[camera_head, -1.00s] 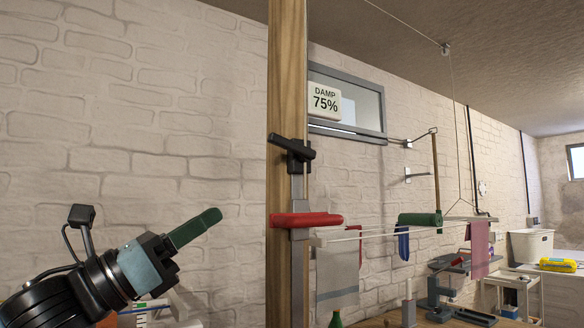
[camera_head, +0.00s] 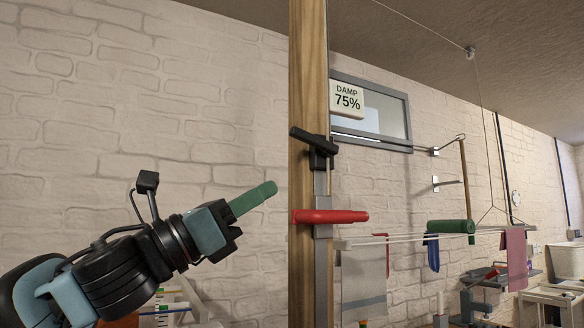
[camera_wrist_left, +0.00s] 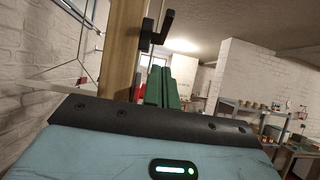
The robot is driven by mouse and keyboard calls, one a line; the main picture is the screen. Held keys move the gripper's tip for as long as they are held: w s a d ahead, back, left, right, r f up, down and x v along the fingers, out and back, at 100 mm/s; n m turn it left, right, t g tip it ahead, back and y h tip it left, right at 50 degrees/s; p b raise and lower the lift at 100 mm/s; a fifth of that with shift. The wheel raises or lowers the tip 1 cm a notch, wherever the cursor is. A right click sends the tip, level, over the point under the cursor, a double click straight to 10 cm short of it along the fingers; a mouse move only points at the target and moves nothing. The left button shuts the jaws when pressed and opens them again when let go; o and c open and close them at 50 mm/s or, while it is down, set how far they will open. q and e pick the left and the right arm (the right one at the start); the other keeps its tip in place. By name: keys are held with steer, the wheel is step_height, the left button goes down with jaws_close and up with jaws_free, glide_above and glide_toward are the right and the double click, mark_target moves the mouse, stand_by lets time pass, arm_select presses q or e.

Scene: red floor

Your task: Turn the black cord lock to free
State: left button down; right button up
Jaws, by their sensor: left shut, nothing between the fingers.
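The black cord lock (camera_head: 315,146) is mounted on the wooden post (camera_head: 308,70), its lever lying across the post and tilted slightly. It also shows in the left wrist view (camera_wrist_left: 158,30), above the fingers. A red handle (camera_head: 330,216) sits below it on the grey metal strip. My left gripper (camera_head: 268,189) has green fingers that are shut and empty. In the head view its tips are left of the post, lower than the cord lock and apart from it. In the left wrist view the green fingers (camera_wrist_left: 162,85) stand together. My right gripper is out of view.
A sign reading "DAMP 75%" (camera_head: 347,98) is by the window (camera_head: 385,115). The brick wall left of the post is bare.

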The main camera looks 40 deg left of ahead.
mark_target(310, 145)
arm_select(q)
steer(key=w+r, duration=0.1)
steer(key=r, duration=0.1)
steer(key=w+d+r, duration=0.1)
steer(key=w+r, duration=0.2)
steer(key=shift+w+d+r, duration=0.2)
steer(key=shift+d+r, duration=0.2)
steer(key=shift+r+p, duration=0.2)
steer(key=shift+p, duration=0.1)
steer(key=shift+w, duration=0.1)
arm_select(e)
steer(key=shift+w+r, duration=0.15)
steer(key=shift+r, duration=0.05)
arm_select(q)
steer(key=shift+a+r, duration=0.1)
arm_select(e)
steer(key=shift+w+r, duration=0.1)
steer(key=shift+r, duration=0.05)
